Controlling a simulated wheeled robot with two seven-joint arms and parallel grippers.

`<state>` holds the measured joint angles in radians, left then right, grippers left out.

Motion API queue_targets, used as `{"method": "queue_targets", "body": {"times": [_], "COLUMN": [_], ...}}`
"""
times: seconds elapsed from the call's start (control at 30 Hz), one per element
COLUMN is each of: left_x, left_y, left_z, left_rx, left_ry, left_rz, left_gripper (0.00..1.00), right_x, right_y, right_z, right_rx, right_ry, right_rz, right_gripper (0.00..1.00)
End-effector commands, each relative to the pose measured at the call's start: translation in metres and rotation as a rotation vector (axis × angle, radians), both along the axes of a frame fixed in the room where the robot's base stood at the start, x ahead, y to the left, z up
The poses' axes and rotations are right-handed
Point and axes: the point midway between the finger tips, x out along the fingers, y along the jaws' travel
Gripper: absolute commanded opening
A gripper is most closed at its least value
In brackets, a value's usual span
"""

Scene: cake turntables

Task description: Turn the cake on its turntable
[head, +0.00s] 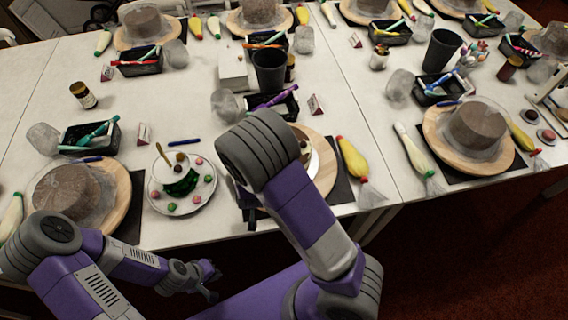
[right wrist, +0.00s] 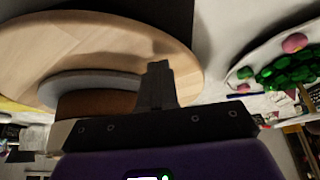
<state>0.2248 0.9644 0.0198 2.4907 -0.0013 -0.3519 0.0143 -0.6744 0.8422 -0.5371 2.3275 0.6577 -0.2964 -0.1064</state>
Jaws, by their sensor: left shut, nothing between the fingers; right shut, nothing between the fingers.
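A round wooden turntable (head: 325,165) stands near the front table edge, on a dark mat. The cake on it is mostly hidden behind my right arm in the head view. The right wrist view, which looks upside down, shows the wooden turntable (right wrist: 90,30) with a grey disc (right wrist: 75,88) and a brown cake (right wrist: 95,103). My right gripper (right wrist: 158,80) is shut and empty there, overlapping the turntable's rim; I cannot tell if it touches. My left gripper (head: 211,281) is shut and empty, low before the table's front edge.
Other cakes on turntables stand at left (head: 120,190) and right (head: 440,135). Black tool trays stand behind.

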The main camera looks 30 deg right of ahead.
Motion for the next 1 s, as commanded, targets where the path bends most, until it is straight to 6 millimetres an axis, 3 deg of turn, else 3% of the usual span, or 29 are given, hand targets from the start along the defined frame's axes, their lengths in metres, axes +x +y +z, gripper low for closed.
{"method": "queue_targets", "body": {"times": [0.8,1.0], "left_x": [0.0,0.0], "left_y": [0.0,0.0], "left_z": [-0.007,-0.015], "left_rx": [0.0,0.0], "left_ry": [0.0,0.0], "left_rz": [0.0,0.0], "left_gripper": [0.0,0.0], "right_x": [0.0,-0.015], "right_y": [0.0,-0.013], "right_z": [-0.009,-0.01], "right_rx": [0.0,0.002], "right_ry": [0.001,0.003], "right_rz": [0.0,-0.004], "right_gripper": [0.0,0.0]}}
